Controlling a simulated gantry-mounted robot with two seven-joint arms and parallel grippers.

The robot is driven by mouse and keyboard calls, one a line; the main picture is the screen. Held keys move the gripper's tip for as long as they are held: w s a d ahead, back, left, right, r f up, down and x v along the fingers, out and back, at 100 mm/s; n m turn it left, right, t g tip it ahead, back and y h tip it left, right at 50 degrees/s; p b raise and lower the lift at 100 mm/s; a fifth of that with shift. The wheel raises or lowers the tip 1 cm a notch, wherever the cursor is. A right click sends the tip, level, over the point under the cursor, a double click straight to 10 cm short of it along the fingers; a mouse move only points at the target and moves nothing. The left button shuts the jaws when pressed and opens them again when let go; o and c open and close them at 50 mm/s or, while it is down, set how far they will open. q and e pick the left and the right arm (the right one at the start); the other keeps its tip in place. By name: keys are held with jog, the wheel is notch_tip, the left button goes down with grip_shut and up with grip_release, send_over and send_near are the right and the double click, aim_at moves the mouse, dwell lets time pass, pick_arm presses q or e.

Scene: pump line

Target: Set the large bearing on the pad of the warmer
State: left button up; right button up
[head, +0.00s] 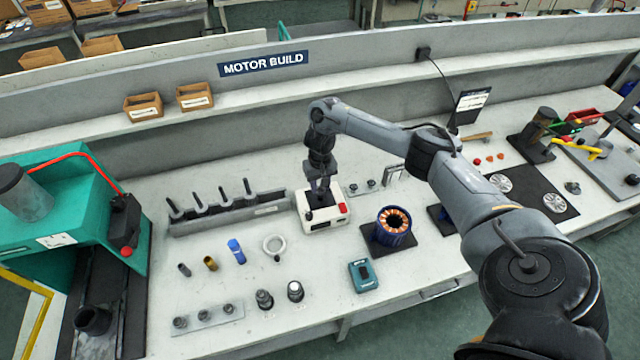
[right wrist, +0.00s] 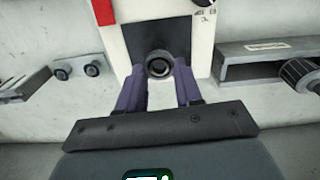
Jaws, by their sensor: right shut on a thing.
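The warmer (head: 325,218) is a white box with a red button and a dark pad on top, near the middle of the bench. The black pad (right wrist: 152,33) shows in the right wrist view. My right gripper (head: 320,194) points down over this pad. Its purple fingers (right wrist: 160,70) are shut on a dark ring-shaped bearing (right wrist: 159,65), which appears at the pad. I cannot tell whether the bearing touches the pad or hangs just above it. In the head view the gripper mostly hides the bearing. My left gripper is not in view.
A rack with upright pegs (head: 225,212) stands left of the warmer. A blue motor stator (head: 393,222) stands to its right. Small bearings (head: 371,183) sit on a plate behind right.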

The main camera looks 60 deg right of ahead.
dwell(0.5)
jog(key=shift+f, duration=0.6)
dwell(0.8)
jog(key=shift+f+p, duration=0.25)
jog(key=shift+p, duration=0.3)
dwell(0.5)
jog(key=o, duration=1.1)
jog(key=shift+r, duration=0.1)
